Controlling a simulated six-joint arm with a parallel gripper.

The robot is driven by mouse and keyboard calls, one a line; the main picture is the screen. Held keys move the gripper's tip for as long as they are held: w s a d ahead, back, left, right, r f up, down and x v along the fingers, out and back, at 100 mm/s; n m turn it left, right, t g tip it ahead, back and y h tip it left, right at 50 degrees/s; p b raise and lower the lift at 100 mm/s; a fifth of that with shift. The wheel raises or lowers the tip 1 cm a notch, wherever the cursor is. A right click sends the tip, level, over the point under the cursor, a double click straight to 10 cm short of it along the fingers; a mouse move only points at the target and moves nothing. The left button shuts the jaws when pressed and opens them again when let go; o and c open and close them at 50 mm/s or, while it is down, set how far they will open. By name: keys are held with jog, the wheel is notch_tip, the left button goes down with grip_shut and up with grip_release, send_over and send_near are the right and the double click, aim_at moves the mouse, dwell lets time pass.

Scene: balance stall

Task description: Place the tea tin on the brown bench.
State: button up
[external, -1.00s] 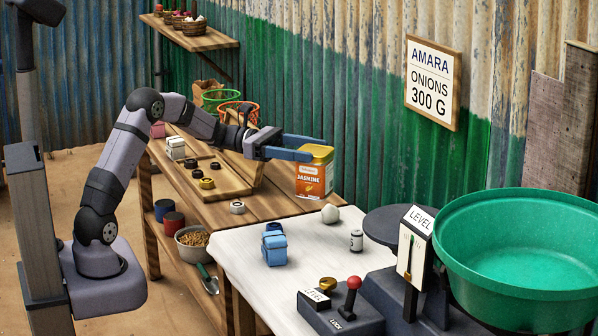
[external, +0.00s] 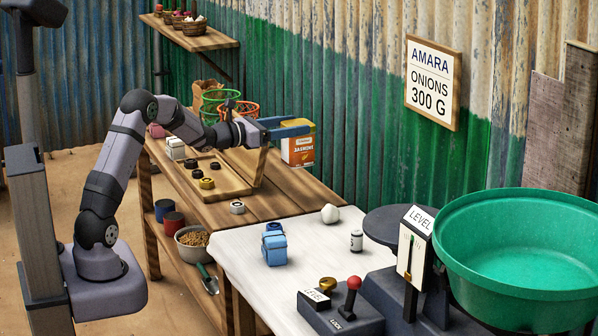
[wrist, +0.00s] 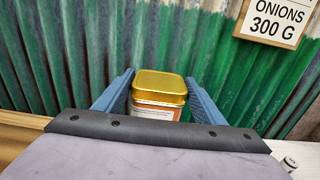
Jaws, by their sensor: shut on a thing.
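The orange, white-labelled tea tin (external: 298,151) with a gold lid is between the blue fingers of my gripper (external: 296,131), which is shut on it. The tin is upright, near the far edge of the brown bench (external: 285,198), by the corrugated wall.
A wooden tray (external: 221,181) with several dark weights lies on the bench to the left. Wire baskets (external: 240,108) stand behind my gripper. The white table (external: 235,250) at the front holds blue packets (external: 274,248). The bench between tin and white table is mostly clear.

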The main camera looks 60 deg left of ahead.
aim_at(285, 160)
jog(key=shift+f, duration=4.95)
jog(key=shift+b, duration=0.3)
jog(key=shift+f, duration=0.15)
jog(key=o, duration=0.8)
jog(key=shift+f, duration=0.1)
jog(key=shift+o, duration=0.6)
jog(key=shift+r, duration=0.35)
jog(key=s, duration=1.2)
jog(key=shift+f+b, duration=0.15)
jog(key=shift+b, duration=0.15)
